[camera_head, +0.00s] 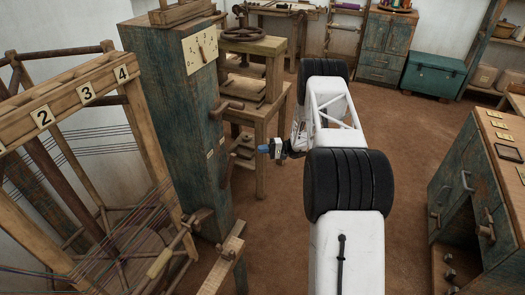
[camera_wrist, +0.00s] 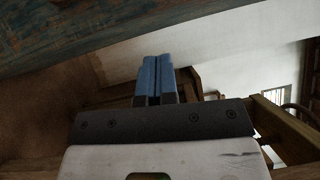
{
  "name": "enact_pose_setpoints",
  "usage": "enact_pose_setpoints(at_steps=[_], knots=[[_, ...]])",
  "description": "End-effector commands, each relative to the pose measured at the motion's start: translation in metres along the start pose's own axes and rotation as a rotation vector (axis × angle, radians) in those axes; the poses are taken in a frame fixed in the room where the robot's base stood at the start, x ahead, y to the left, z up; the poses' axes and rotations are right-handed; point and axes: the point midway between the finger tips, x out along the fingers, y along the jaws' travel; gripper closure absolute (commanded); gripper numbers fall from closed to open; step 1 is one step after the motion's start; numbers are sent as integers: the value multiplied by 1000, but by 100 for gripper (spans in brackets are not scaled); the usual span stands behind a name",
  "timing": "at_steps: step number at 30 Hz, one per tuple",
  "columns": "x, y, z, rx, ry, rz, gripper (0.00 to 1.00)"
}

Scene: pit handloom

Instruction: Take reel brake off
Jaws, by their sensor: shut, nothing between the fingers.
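The reel frame (camera_head: 62,112) stands at the left in the head view, with number plates 2, 3 and 4 and coloured threads. A wooden lever with a pale grip (camera_head: 160,263) sits at its lower right. A teal post (camera_head: 168,110) beside it carries a dial and a dark wooden handle (camera_head: 226,108); a second, curved piece (camera_head: 225,172) shows lower on it. I cannot tell which part is the reel brake. My gripper (camera_head: 263,149) is right of the post, apart from these levers. Its blue fingers (camera_wrist: 153,80) are together and empty in the wrist view.
A wooden stand with a handwheel (camera_head: 243,34) is behind the post, close to my gripper. A slatted wooden piece (camera_head: 222,265) juts out low in front. A teal bench (camera_head: 478,195) stands at the right. Brown floor (camera_head: 415,130) is open between.

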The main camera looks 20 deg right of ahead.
Motion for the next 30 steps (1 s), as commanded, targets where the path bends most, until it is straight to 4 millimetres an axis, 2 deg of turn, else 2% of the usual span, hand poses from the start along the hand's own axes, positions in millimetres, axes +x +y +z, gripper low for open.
enact_pose_setpoints(at_steps=[16, 24, 30], knots=[[81, 0, 1, 1, -2, 0, 100], [101, 0, 22, 1, 0, 0, 100], [107, 0, 28, 1, 0, 0, 100]])
